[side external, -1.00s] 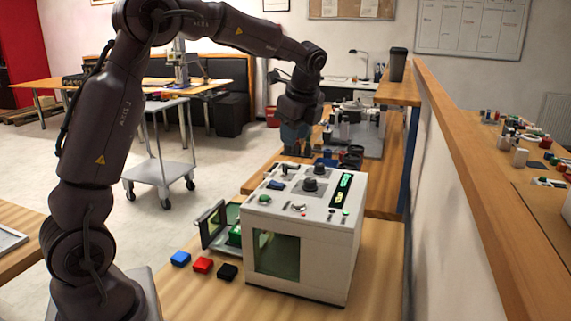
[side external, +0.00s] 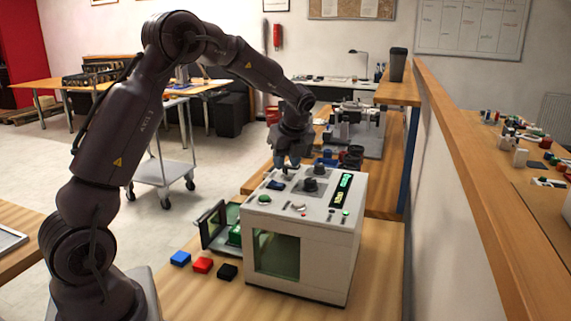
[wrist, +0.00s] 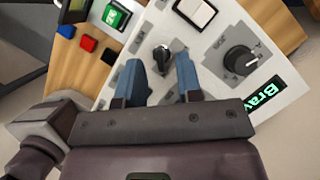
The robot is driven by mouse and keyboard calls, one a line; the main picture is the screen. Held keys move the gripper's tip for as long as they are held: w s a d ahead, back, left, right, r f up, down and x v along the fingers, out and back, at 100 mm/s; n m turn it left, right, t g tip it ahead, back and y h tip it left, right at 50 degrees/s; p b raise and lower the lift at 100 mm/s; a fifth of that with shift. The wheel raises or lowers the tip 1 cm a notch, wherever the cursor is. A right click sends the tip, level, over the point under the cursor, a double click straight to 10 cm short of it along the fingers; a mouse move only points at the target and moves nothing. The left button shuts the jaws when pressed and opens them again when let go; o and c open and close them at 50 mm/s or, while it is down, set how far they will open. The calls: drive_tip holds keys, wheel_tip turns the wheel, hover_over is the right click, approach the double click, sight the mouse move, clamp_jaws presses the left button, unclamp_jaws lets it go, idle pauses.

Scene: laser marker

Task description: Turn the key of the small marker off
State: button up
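The small marker is a white box (side external: 300,250) with a control panel on top and a dark window in front. In the wrist view its panel (wrist: 215,45) fills the right. The key (wrist: 161,56) is a small dark metal switch, standing between my blue fingertips. My gripper (wrist: 160,68) is open, one finger on each side of the key, with gaps visible. In the side view my gripper (side external: 288,165) is low over the back left of the panel; the key is not clearly visible there.
A black knob (wrist: 240,60) and a lit green display (wrist: 270,97) are right of the key. A white rocker (wrist: 195,11) is above it. An open door (side external: 212,222) stands at the box's left. Blue, red (side external: 203,265) and black blocks lie on the table.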

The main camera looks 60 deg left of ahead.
drive_tip(key=shift+x, duration=0.8)
clamp_jaws()
